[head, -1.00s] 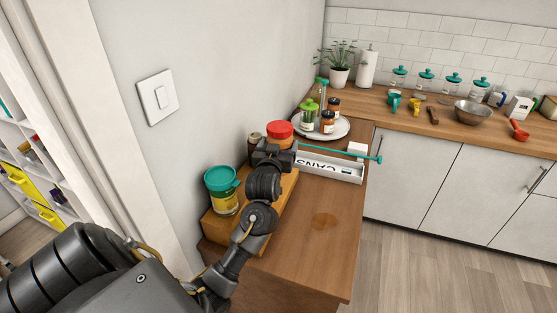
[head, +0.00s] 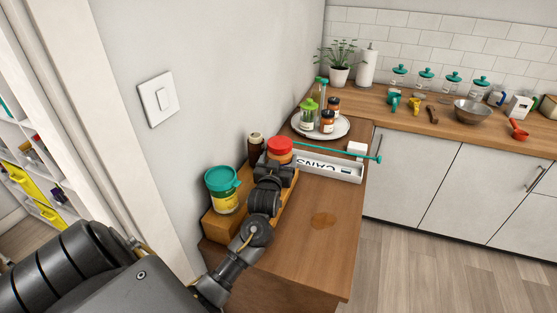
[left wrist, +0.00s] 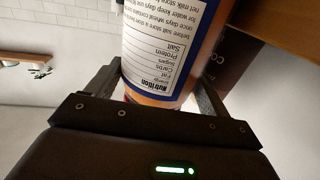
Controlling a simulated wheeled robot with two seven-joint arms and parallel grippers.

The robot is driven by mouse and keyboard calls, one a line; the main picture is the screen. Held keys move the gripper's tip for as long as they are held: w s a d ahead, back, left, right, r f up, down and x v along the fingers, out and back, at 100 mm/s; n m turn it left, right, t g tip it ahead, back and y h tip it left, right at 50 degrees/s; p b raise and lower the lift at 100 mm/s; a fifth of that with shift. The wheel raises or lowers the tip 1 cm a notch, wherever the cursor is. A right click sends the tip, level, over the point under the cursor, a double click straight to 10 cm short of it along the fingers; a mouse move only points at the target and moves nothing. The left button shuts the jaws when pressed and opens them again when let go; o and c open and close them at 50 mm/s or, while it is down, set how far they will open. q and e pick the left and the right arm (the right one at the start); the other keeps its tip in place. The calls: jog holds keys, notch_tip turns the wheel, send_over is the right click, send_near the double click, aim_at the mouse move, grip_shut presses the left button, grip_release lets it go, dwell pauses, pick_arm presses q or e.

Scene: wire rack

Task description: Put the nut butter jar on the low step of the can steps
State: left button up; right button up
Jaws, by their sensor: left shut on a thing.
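The nut butter jar shows its red lid (head: 279,145) in the head view, at the far end of the wooden can steps (head: 219,228). My left gripper (head: 275,168) is shut on the jar from the near side and hides most of its body. In the left wrist view the jar's blue and white nutrition label (left wrist: 160,45) sits between the two fingers. I cannot tell whether the jar's base touches a step. My left arm covers much of the steps' near side. My right gripper is not in view.
A teal-lidded jar (head: 222,190) stands on the steps near the wall. The counter's front right (head: 320,250) is clear.

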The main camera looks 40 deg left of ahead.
pick_arm(q)
jog(key=shift+r, duration=0.1)
jog(key=o, duration=1.4)
jog(key=shift+f, duration=0.2)
jog(key=shift+o, duration=1.4)
jog(key=shift+r, duration=0.1)
jog(key=b+v, duration=0.2)
jog(key=v, duration=1)
